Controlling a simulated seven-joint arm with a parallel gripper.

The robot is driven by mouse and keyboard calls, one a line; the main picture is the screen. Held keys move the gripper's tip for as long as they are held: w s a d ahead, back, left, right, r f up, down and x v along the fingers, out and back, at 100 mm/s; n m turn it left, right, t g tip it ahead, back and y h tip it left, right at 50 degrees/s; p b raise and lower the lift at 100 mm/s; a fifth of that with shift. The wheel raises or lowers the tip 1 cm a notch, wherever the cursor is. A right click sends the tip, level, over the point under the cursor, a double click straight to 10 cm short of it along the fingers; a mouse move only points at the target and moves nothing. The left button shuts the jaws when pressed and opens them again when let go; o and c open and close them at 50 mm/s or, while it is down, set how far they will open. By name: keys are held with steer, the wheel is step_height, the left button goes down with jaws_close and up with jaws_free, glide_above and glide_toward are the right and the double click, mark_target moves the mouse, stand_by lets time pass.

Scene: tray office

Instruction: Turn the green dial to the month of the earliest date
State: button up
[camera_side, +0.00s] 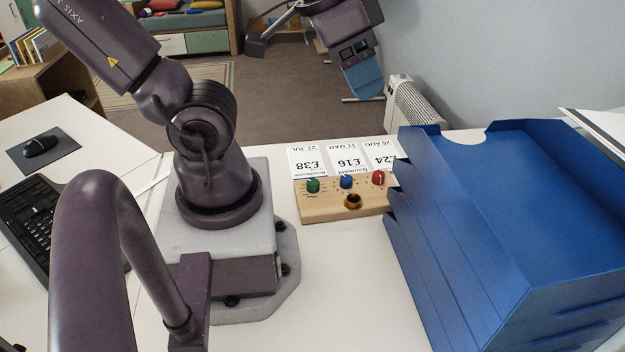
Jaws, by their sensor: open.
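The green dial (313,185) is at the left end of a wooden box (325,208) on the white table. Small markings surround it; its setting is too small to read. Behind the box stand three white cards, upside down in this view. The left card (304,160) seems to read £38, 21 JUL. The middle card (347,158) seems to read £16, 11 MAR. The right card (383,152) seems to read £24, 26 AUG and is partly hidden by the blue trays. My gripper (366,84) has blue fingers and is open and empty, high above and behind the cards.
Stacked blue trays (450,230) stand close on the right. A keyboard (35,215) and mouse (41,145) lie left.

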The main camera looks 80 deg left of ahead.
steer(key=w+a+f+n+g+h, duration=0.1)
steer(key=a+f+n+g+h, duration=0.2)
steer(key=f, duration=0.5)
steer(key=n+g+y, duration=0.2)
steer(key=n+y, duration=0.1)
steer(key=n, duration=0.8)
glide_toward(313, 181)
steer(key=shift+w+f, duration=0.1)
steer(key=shift+f, duration=4.6)
steer(key=c, duration=0.9)
steer(key=shift+c, duration=0.2)
